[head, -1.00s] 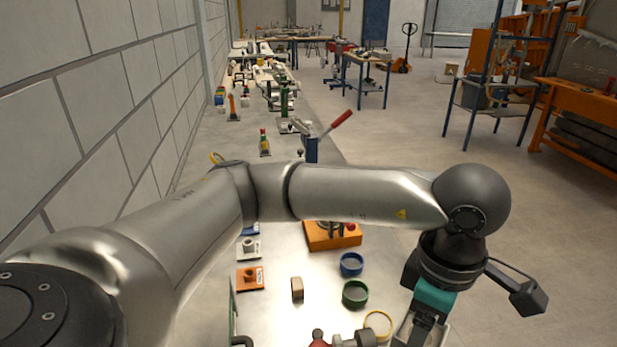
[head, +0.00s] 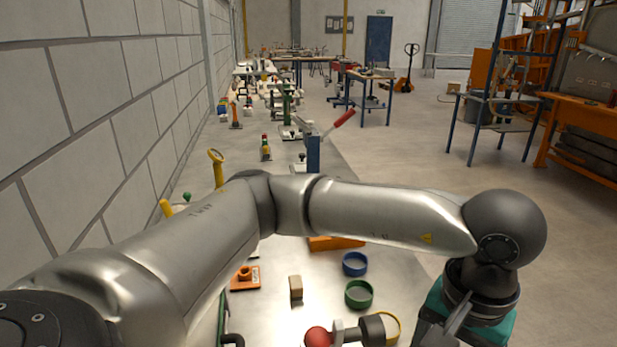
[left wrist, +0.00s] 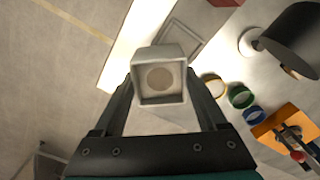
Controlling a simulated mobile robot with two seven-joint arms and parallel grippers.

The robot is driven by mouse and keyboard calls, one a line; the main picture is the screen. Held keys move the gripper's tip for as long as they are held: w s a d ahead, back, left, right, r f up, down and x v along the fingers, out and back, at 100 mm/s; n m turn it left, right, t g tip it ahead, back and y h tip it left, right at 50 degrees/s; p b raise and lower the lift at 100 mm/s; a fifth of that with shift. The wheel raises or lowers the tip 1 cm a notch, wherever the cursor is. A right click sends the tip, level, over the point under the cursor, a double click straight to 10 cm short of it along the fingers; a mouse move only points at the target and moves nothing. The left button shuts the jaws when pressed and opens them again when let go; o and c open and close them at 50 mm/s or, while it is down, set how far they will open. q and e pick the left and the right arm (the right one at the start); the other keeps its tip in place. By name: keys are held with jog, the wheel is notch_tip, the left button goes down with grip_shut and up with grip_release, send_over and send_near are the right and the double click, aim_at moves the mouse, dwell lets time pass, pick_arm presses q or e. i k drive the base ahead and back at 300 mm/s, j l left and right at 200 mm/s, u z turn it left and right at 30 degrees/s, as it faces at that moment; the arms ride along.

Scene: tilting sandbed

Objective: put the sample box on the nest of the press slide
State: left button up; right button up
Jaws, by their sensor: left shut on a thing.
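The sample box (left wrist: 159,77) is a pale grey, square open box with a round brown patch inside. In the left wrist view it sits between the fingers of my left gripper (left wrist: 160,92), which is shut on it and holds it over the right-hand bench edge. In the head view my left gripper (head: 440,333) is at the bottom right, partly cut off, and I cannot make out the box. A blue press-like stand (head: 313,152) with a red-tipped lever stands further along the bench; I cannot make out a slide or nest on it. My right gripper is not in view.
Blue (head: 355,264) and green (head: 359,294) rings, a yellow ring (head: 392,326) and a brown block (head: 296,287) lie on the bench. A red ball handle (head: 318,337) is near the front. My left arm hides much of an orange base (head: 337,242). A wall runs along the left.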

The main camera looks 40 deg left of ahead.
aim_at(305, 168)
jog(key=i+l+z, duration=0.25)
jog(key=l, duration=0.2)
jog(key=i+l+z, duration=0.25)
jog(key=l, duration=0.2)
jog(key=i+l+z, duration=0.2)
jog(key=l, duration=0.15)
jog(key=i+l+u, duration=0.25)
jog(key=i, duration=0.25)
jog(key=i+l+u, duration=0.3)
jog(key=i+l, duration=0.2)
jog(key=i+j+u, duration=0.15)
jog(key=i+u, duration=0.15)
jog(key=u, duration=0.2)
jog(key=i+u, duration=0.3)
jog(key=u, duration=0.15)
jog(key=i+u, duration=0.3)
jog(key=u, duration=0.2)
jog(key=i+u, duration=0.3)
jog(key=i, duration=0.3)
jog(key=i+u, duration=0.3)
jog(key=i, duration=0.35)
jog(key=i+l+u, duration=0.15)
jog(key=i+u, duration=0.2)
jog(key=i+l+u, duration=0.2)
jog(key=i+u, duration=0.2)
jog(key=i+l+u, duration=0.35)
